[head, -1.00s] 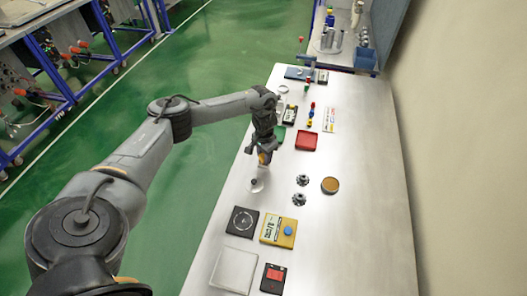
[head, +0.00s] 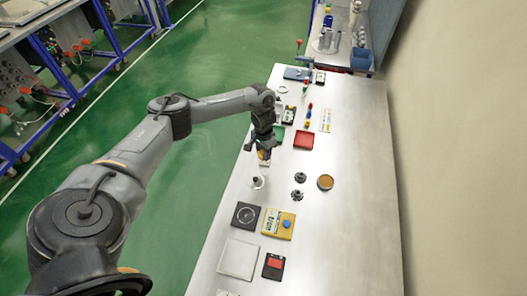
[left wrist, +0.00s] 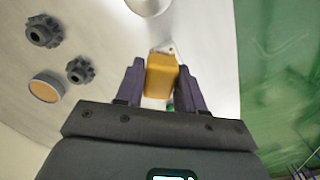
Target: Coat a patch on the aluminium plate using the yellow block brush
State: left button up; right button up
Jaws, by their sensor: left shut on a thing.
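My left gripper (left wrist: 161,85) is shut on the yellow block brush (left wrist: 163,77), with one dark finger on each side of it. In the head view the left gripper (head: 263,150) hangs above the table near its left edge, beyond a small round pale piece with a dark top (head: 257,182). A pale grey square plate (head: 238,258), which looks like the aluminium plate, lies flat near the table's near end, well apart from the gripper. My right gripper is out of view.
A yellow box with a blue disc (head: 277,222) and a black square with a ring (head: 246,215) lie between gripper and plate. A black-and-red box (head: 273,265) is right of the plate. Dark toothed knobs (head: 298,194) and a round brown-topped dish (head: 325,182) stand right. The table's right side is clear.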

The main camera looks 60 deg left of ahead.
pick_arm(q)
jog(key=shift+r+p, duration=0.95)
jog(key=shift+r, duration=0.15)
jog(key=shift+n, duration=0.3)
